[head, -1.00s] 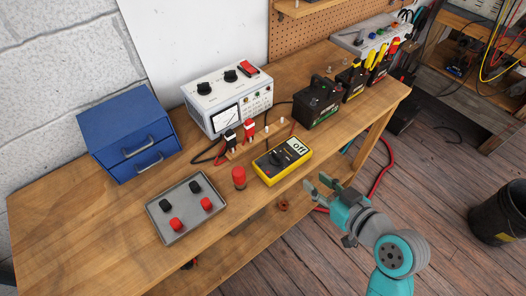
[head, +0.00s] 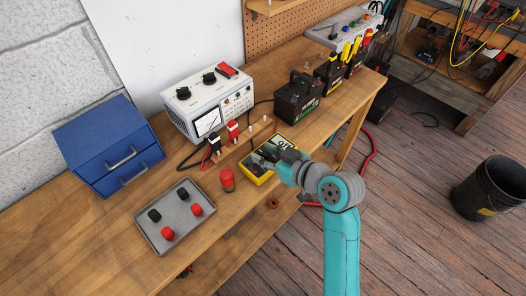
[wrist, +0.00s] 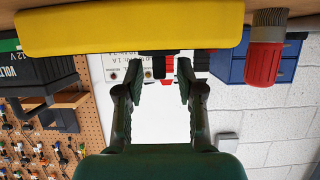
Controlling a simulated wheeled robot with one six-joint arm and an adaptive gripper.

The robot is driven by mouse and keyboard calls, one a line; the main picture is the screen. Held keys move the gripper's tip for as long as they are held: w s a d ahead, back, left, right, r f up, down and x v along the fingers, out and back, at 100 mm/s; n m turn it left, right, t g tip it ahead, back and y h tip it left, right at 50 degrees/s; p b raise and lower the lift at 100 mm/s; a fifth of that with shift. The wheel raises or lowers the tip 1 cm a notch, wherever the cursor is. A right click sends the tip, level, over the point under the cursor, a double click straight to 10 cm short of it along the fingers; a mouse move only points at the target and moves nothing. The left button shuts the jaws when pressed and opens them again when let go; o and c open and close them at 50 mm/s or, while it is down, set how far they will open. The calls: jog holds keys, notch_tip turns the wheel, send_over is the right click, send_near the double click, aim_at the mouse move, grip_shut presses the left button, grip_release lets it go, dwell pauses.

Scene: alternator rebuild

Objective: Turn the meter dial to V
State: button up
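The yellow meter (head: 248,173) lies on the bench near its front edge. Part of its "off" label shows at its upper right; its dial is hidden behind my gripper. My gripper (head: 262,158) is over the meter in the head view; whether it touches cannot be told. The meter's yellow side (wrist: 130,28) spans the top of that view, close to the fingertips.
A red cylinder (head: 227,180) stands left of the meter. Behind are black and red clips (head: 232,132), the white test unit (head: 208,105) and a black battery (head: 298,98). A grey tray (head: 181,234) with knobs and a blue drawer box (head: 108,145) are left.

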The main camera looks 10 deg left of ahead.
jog(key=shift+w+a+f, duration=0.2)
jog(key=shift+w+a, duration=0.15)
jog(key=shift+a, duration=0.1)
grip_shut()
jog(key=shift+m+h, duration=0.3)
jog(key=m+t+h, duration=0.4)
jog(key=m, duration=0.1)
jog(key=shift+s+a+h, duration=0.1)
jog(key=shift+h, duration=0.2)
jog(key=m+t+h, duration=0.1)
jog(key=m+h, duration=0.2)
jog(key=shift+h, duration=0.4)
jog(key=shift+m+h, duration=1.5)
jog(key=shift+h, duration=0.1)
